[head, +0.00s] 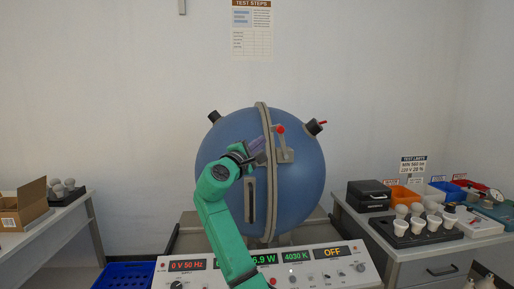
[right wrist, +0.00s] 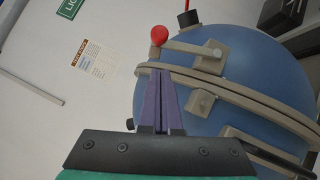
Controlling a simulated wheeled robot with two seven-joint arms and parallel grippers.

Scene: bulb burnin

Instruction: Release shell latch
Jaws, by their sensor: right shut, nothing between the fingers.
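The shell is a large blue sphere (head: 300,195) with a beige flange band (head: 265,120) around its seam. The latch (head: 285,152) is a beige lever on the front of the shell, with a red ball knob (head: 280,129) at its top end. In the right wrist view the knob (right wrist: 159,35) and lever (right wrist: 188,47) lie just beyond my fingertips. My right gripper (head: 262,146) is shut and empty, its purple fingers (right wrist: 162,78) pointing toward the latch from the left. Whether the fingertips touch the lever or flange I cannot tell. My left gripper is not in view.
A control panel (head: 312,274) with lit displays stands in front of the shell. The right bench holds a black bulb tray (head: 395,236), a dark case (head: 368,193) and colored bins. A cardboard box (head: 20,210) is at left, a blue crate (head: 128,276) below.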

